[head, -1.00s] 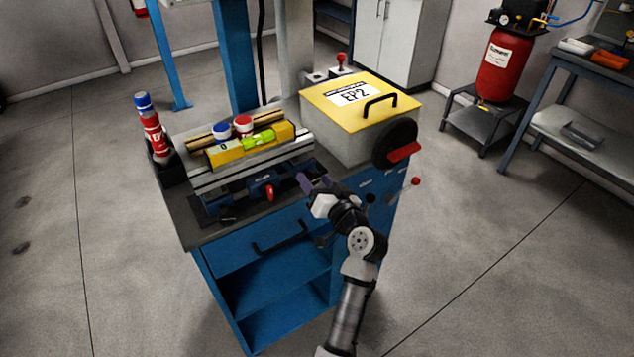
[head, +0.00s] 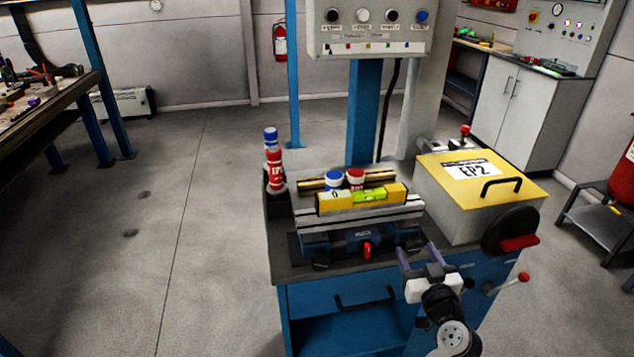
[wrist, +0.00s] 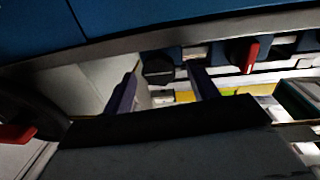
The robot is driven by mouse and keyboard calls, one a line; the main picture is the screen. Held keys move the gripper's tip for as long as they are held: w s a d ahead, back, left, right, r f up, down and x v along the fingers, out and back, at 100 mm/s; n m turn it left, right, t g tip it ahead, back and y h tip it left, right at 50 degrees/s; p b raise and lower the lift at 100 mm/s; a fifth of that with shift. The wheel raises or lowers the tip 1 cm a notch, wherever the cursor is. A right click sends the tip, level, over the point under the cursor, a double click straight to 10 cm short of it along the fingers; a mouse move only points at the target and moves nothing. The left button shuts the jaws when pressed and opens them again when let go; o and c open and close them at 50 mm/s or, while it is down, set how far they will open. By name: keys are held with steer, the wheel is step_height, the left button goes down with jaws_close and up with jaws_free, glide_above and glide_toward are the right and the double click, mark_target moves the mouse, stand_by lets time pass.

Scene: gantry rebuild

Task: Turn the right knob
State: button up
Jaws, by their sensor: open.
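The blue slide base (head: 345,243) on the cabinet top carries two dark round knobs, one at each front end. The right knob (head: 413,243) is at the base's right end, and the left knob (head: 320,261) is at its left end. A red lever (head: 367,250) hangs between them. My gripper (head: 420,254) is open and empty, just in front of the right knob. In the wrist view, which looks upside down, a dark knob (wrist: 158,68) shows beyond and between the open fingers (wrist: 162,88). I cannot tell whether the fingers touch it.
A yellow-lidded box (head: 525,190) with a black handwheel (head: 510,228) stands right of the slide. A yellow level (head: 338,201) and red and blue caps lie on the slide. Bottles (head: 274,170) stand at left. A control panel (head: 372,30) is above; a red-tipped lever (head: 523,277) sticks out right.

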steer(key=s+d+b, duration=0.2)
steer(key=s+b, duration=0.2)
steer(key=s, duration=0.8)
steer(key=w+a+r+n+t+y+p, duration=0.1)
steer(key=w+a+r, duration=0.3)
steer(key=a+r, duration=0.6)
steer(key=w+a+r+n+t+y+p, duration=0.1)
steer(key=w+a+r+t+y+p, duration=0.1)
steer(key=a+r, duration=0.9)
steer(key=shift+w+a+n+t+y+p, duration=0.3)
steer(key=shift+w+a+y+p, duration=0.15)
steer(key=shift+w+a+y, duration=1)
steer(key=shift+w+a+r+h, duration=0.1)
steer(key=shift+w+a+h, duration=0.1)
steer(key=shift+a+h, duration=0.1)
